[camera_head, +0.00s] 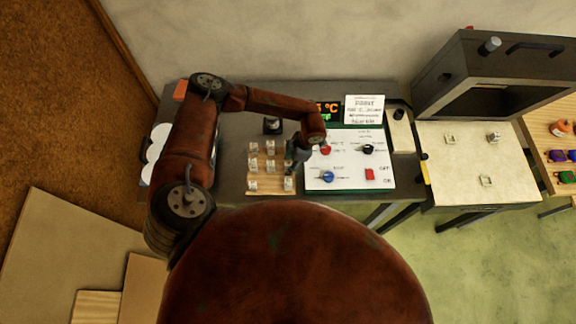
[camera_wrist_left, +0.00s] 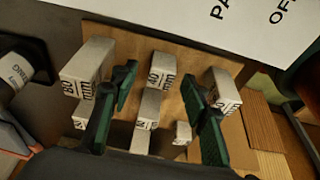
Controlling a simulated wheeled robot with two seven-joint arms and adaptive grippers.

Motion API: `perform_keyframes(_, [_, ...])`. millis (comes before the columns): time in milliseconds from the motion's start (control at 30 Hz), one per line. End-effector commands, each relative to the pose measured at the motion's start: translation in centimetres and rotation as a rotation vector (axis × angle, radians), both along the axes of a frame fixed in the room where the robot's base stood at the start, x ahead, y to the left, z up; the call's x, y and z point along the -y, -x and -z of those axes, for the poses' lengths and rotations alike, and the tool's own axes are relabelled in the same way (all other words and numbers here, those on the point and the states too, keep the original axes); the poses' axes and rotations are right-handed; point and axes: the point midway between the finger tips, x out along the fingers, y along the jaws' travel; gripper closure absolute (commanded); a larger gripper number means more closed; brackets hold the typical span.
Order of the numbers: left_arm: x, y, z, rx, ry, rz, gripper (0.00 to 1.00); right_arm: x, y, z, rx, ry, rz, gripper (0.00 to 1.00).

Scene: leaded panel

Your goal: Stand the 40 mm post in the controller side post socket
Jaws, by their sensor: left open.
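The 40 mm post (camera_wrist_left: 162,70), a pale block with a printed end, stands on the wooden board among several similar posts in the left wrist view. My left gripper (camera_wrist_left: 158,88) is open, with its green fingers on either side of the 40 mm post's column; I see no grip on it. In the head view the gripper (camera_head: 297,152) hangs over the right side of the post board (camera_head: 262,186). Two small square frames, possibly post sockets, lie on the cream tabletop: one nearer the controller (camera_head: 450,140), one nearer the front (camera_head: 487,181). My right gripper is not in view.
The controller panel (camera_head: 345,180), with knobs and a red switch, is right of the board. A dark open box (camera_head: 490,75) stands behind the cream tabletop (camera_head: 440,185). A small pale object (camera_head: 493,136) sits on that tabletop. A dark labelled object (camera_wrist_left: 22,68) is left of the posts.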

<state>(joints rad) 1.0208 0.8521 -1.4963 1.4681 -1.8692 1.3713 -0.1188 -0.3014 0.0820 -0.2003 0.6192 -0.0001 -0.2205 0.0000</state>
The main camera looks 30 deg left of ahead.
Motion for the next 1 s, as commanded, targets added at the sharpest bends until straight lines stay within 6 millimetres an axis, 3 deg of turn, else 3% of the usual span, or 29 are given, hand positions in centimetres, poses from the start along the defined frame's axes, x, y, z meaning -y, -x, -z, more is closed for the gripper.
perform_keyframes(267, [0.01, -0.03, 0.32, 0.001, 0.001, 0.002, 0.59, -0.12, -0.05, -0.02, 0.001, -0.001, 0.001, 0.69])
perform_keyframes(867, [0.06, -0.05, 0.28, 0.001, 0.002, 0.002, 1.00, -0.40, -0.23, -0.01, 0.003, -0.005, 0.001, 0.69])
perform_keyframes(1000, [0.07, -0.05, 0.27, 0.001, 0.002, 0.002, 1.00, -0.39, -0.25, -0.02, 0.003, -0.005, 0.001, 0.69])
